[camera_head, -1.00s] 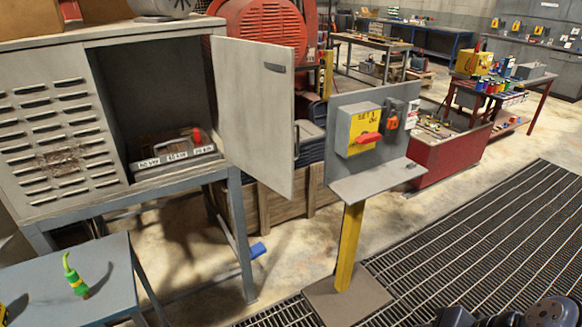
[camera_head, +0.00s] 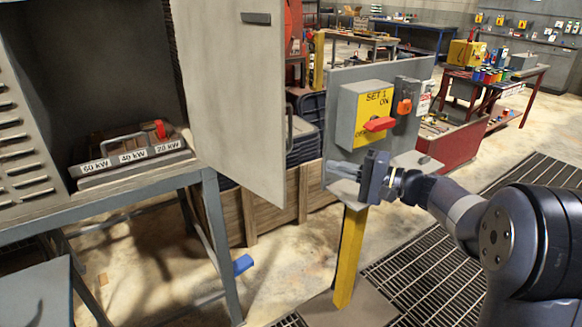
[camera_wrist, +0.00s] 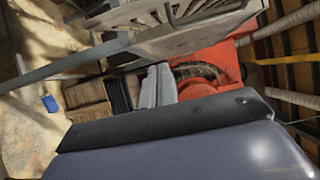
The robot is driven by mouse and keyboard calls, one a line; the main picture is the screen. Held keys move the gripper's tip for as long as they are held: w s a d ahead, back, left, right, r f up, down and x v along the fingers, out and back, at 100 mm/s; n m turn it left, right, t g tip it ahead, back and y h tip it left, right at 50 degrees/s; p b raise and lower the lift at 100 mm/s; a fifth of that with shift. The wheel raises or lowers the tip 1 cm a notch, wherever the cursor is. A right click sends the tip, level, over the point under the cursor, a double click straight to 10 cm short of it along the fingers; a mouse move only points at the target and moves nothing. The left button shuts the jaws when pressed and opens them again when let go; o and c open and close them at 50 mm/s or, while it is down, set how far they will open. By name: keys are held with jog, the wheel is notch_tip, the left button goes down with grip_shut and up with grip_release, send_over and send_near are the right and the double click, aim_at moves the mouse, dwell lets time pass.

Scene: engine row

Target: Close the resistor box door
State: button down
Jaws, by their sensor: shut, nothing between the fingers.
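The resistor box (camera_head: 20,110) is a grey louvred cabinet on legs at the left of the head view. Its door (camera_head: 232,90) is a flat grey panel with a small dark handle near the top, and it stands wide open to the right of the dark opening. My gripper (camera_head: 332,167) is shut and empty, pointing left, to the right of the door's lower free edge and apart from it. In the wrist view my gripper's fingers (camera_wrist: 158,70) are together, below a grey panel that seems to be the door (camera_wrist: 200,35); that picture is rolled.
A control post with a yellow-faced switch box (camera_head: 365,115) and shelf stands directly behind my gripper. Inside the box a unit labelled 60, 40 and 20 kW (camera_head: 130,158) has a red lever. Wooden crates (camera_head: 262,210) stand behind the door. A blue object (camera_head: 242,264) lies on the floor.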

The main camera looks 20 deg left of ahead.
jog(key=s+a+p, duration=0.2)
jog(key=a+p, duration=0.1)
jog(key=a, duration=0.8)
jog(key=shift+s+a, duration=0.1)
jog(key=shift+a, duration=0.05)
